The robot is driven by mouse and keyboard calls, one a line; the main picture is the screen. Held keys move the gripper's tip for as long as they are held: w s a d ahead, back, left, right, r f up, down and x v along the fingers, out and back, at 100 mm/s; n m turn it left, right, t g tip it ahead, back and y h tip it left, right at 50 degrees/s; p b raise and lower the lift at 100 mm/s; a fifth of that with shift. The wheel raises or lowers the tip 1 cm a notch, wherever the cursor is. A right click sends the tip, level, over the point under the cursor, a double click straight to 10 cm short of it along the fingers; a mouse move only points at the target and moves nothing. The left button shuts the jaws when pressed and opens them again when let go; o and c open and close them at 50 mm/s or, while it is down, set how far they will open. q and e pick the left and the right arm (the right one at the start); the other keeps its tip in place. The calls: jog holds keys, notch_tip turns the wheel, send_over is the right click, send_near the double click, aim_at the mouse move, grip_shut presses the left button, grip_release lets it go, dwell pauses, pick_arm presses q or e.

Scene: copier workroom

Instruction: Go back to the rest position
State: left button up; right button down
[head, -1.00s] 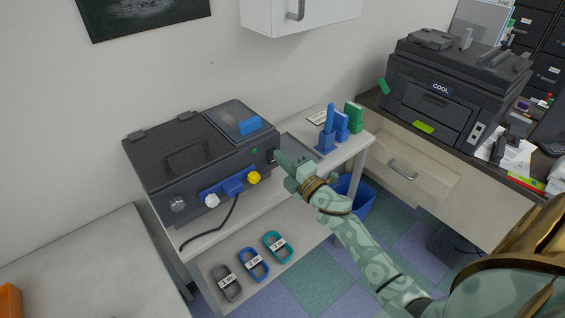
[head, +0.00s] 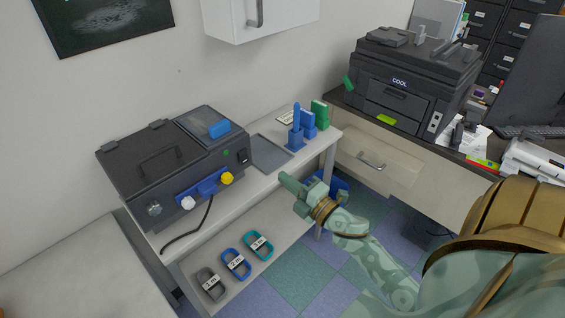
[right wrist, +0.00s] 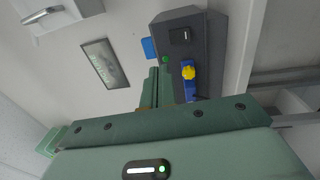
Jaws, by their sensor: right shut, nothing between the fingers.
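My right gripper (head: 290,190) is shut and empty. In the head view it hangs in the air in front of the small white table, right of the dark machine (head: 170,165). In the right wrist view its closed fingers (right wrist: 153,90) point toward the wall and the machine (right wrist: 205,40), with a clear gap. My left gripper is not in view.
A grey tray (head: 270,152) and blue and green holders (head: 296,140) stand on the table. Labelled loops (head: 236,263) lie on the lower shelf. A printer (head: 410,85) sits on the desk at right, above a drawer (head: 375,165). A blue bin (head: 338,184) is partly hidden behind my gripper.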

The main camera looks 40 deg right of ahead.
dwell(0.5)
jog(key=s+f+m+g+h, duration=0.1)
jog(key=s+f+m+g, duration=0.25)
jog(key=f, duration=0.65)
jog(key=s+f+m+g+h, duration=0.1)
jog(key=s+f+m+g, duration=0.3)
jog(key=f, duration=0.7)
jog(key=s+f+m+g+h, duration=0.1)
jog(key=s+f+m+g, duration=0.1)
jog(key=s+f+m, duration=0.6)
jog(key=s+a+f+g, duration=0.3)
jog(key=s+f, duration=0.2)
jog(key=s, duration=0.4)
jog(key=s+a+f+g+y, duration=0.1)
jog(key=s+a+f+g, duration=0.2)
jog(key=s+f, duration=0.3)
jog(key=s+a+f+g, duration=0.3)
jog(key=s+a+f, duration=0.1)
jog(key=s, duration=1)
jog(key=shift+s+a+f, duration=0.2)
jog(key=shift+s+f, duration=0.05)
jog(key=shift+f, duration=0.4)
